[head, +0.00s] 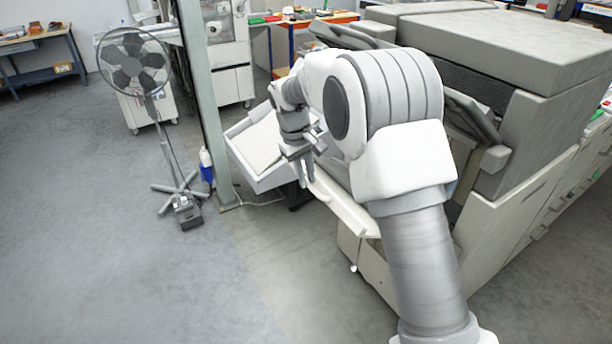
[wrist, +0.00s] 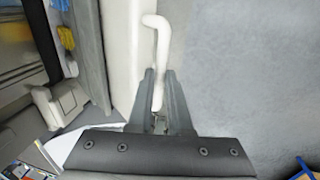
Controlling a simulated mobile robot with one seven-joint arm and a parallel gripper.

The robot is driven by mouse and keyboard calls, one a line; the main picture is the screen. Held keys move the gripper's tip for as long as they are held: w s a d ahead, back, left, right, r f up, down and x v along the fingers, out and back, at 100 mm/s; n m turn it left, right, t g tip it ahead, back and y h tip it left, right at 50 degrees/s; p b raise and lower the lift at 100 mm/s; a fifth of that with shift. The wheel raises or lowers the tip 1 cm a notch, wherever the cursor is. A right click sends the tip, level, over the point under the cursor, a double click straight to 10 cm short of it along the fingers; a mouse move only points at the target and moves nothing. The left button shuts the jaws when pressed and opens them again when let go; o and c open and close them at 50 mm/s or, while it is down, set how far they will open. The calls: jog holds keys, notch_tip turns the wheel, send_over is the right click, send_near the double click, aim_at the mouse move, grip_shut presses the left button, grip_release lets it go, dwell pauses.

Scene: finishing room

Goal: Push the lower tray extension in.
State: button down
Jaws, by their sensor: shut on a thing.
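The lower tray extension (head: 345,208) is a pale, flat piece sticking out from the left side of the large grey and cream machine (head: 500,190) in the head view. My arm hides part of it. My gripper (head: 304,172) is at its outer end, pointing down. In the wrist view my gripper (wrist: 158,78) is shut on a white bent handle (wrist: 155,40), with a dark finger on each side. The handle runs beside a long pale panel (wrist: 122,50), which looks like the extension's edge. Where the handle joins it is hard to see.
A white open tray (head: 260,150) stands just behind my gripper. A grey-green post (head: 203,100) and a black floor fan (head: 135,65) are to the left. The grey floor (head: 130,275) at the front left is clear.

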aim_at(341, 194)
jog(key=w+d+f, duration=0.2)
jog(key=w+d+f+b, duration=0.1)
jog(key=d+f, duration=0.2)
jog(key=w+d+f+b, duration=0.1)
jog(key=w+d+f, duration=0.1)
jog(key=d, duration=0.1)
jog(key=shift+w+d+f, duration=0.1)
jog(key=shift+w+f, duration=0.05)
jog(key=shift+w, duration=0.15)
jog(key=shift+w+d+f+b, duration=0.2)
jog(key=shift+d+f+b, duration=0.1)
jog(key=shift+d, duration=0.1)
jog(key=c, duration=0.9)
grip_release()
jog(key=shift+w+d, duration=0.1)
jog(key=shift+o, duration=0.3)
notch_tip(341, 194, up, 17)
jog(key=s+a, duration=0.2)
jog(key=a, duration=0.1)
jog(key=shift+b, duration=0.35)
jog(key=shift+d+r, duration=0.1)
